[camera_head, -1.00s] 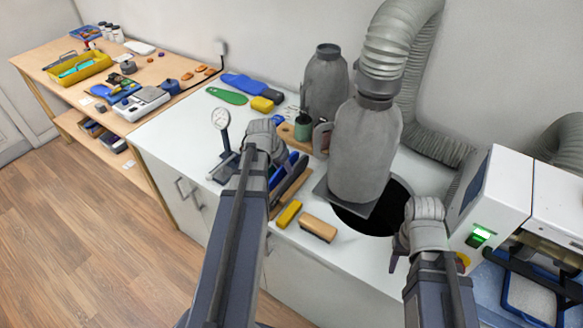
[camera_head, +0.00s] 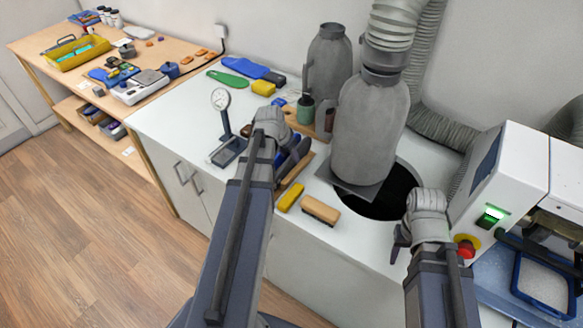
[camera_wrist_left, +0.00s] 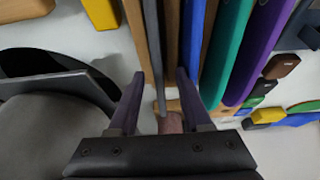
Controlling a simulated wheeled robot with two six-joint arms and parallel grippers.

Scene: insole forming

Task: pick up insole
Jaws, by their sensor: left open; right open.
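A green, flat, insole-shaped piece (camera_head: 228,79) and a blue one (camera_head: 246,68) lie at the back left of the white counter. Several long upright strips stand side by side below my left gripper (camera_head: 286,152); a blue strip (camera_wrist_left: 193,45), a green strip (camera_wrist_left: 226,50) and a purple strip (camera_wrist_left: 259,50) show in the left wrist view. There, my left gripper (camera_wrist_left: 158,84) is open, with a thin grey strip (camera_wrist_left: 154,50) between its fingers; I cannot tell whether they touch. My right gripper (camera_head: 398,243) is open and empty over the counter's front edge.
A yellow block (camera_head: 290,197) and a tan brush-like block (camera_head: 320,210) lie near the front edge. A dial gauge (camera_head: 221,100) stands left of my left gripper. A grey bottle-shaped form (camera_head: 368,130) stands by a dark round opening (camera_head: 400,195). A white machine (camera_head: 500,185) is at right.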

